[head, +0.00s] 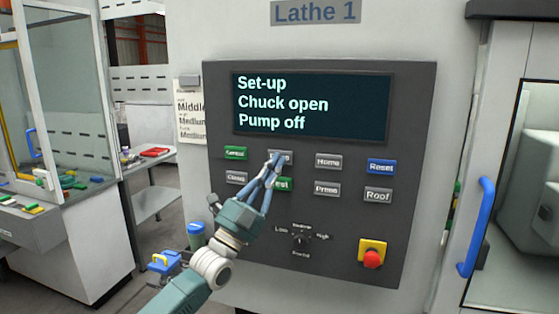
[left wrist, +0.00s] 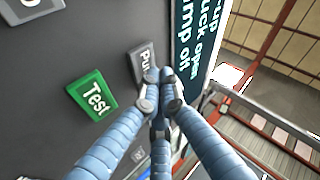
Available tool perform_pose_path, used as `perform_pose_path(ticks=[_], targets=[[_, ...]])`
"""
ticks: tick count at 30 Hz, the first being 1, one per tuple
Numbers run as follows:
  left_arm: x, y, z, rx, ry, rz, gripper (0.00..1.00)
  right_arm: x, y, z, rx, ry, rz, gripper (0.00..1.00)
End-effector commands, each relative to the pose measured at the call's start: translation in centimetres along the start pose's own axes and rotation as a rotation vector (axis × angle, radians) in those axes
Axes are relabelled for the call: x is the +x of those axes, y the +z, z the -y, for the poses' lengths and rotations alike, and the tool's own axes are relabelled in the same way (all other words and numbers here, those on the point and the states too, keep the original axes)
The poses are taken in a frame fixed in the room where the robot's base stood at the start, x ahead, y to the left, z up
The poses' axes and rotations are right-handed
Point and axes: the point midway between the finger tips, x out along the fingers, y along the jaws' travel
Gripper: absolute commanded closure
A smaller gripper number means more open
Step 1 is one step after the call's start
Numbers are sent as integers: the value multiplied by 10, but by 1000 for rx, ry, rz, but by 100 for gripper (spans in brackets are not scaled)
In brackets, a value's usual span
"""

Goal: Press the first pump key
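The grey pump key (head: 286,154) is in the top row of the dark control panel (head: 415,110), under the display. Its label is partly hidden by my left gripper (head: 275,161); in the left wrist view the key (left wrist: 139,60) shows the letters "Pu". My left gripper (left wrist: 159,82) has its blue fingers drawn together with nothing between them. Its tips are at the pump key's edge; I cannot tell whether they touch it. The display (head: 330,105) reads "Set-up, Chuck open, Pump off". My right gripper is not in view.
The green Test key (head: 285,185) lies just below, partly behind the fingers. Grey Home (head: 328,162) and blue Reset (head: 381,166) keys are to the right. A red emergency button (head: 373,258) and a blue door handle (head: 477,227) are at lower right.

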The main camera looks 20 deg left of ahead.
Motion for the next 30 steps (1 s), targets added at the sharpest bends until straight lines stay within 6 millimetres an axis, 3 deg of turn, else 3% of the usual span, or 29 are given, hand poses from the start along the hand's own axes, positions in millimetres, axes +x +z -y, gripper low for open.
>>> perform_pose_path(ticks=[30], targets=[[6,4,-4,0,0,0,100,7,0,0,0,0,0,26]])
